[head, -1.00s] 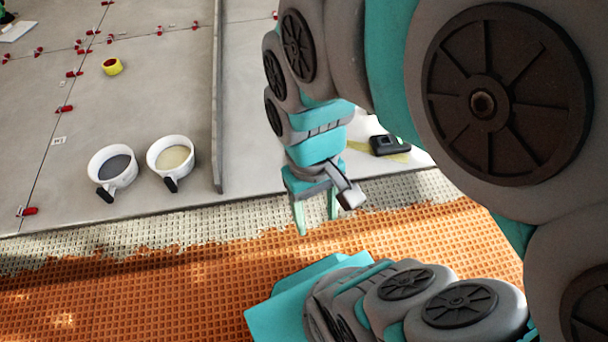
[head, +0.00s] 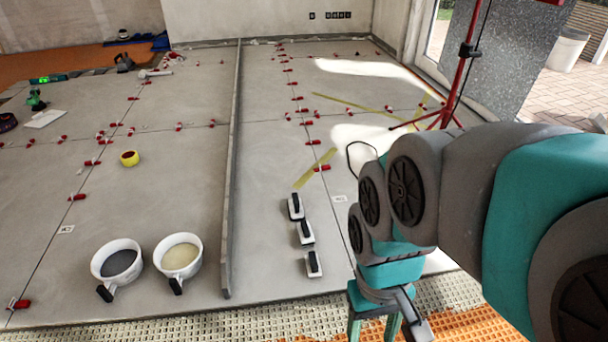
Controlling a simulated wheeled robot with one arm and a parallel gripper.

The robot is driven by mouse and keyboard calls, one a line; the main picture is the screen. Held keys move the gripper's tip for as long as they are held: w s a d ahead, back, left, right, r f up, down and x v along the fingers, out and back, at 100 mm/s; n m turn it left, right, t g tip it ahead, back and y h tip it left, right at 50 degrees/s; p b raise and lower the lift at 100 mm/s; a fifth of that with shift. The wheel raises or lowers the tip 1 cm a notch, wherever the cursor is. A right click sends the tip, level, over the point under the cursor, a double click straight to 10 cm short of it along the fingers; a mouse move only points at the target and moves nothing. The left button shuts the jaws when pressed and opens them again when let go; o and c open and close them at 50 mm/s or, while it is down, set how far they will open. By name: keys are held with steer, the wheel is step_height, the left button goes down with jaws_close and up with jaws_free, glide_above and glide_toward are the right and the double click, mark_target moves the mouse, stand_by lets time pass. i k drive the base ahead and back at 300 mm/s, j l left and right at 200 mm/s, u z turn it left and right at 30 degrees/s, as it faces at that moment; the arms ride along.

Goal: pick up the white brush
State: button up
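Three small hand tools with pale white bases and black tops lie in a line on the grey tiles: a far one (head: 295,207), a middle one (head: 305,232) and a near one (head: 313,264). They look like brushes or floats; I cannot tell which is the white brush, and their undersides are hidden. My gripper (head: 374,328) is at the lower edge, to the right of and nearer than these tools. Its two teal fingers point down, apart, with nothing seen between them. The fingertips are cut off by the frame.
Two white buckets, one with dark contents (head: 117,262) and one with cream contents (head: 180,257), stand at the left. A long grey straightedge (head: 232,165) stands between them and the tools. A red tripod (head: 440,118) stands behind my arm. Red levelling clips dot the seams.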

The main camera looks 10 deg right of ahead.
mark_target(305, 234)
steer(key=k+j, duration=0.15)
steer(key=k, duration=0.25)
steer(key=k+j, duration=0.1)
steer(key=k, duration=0.35)
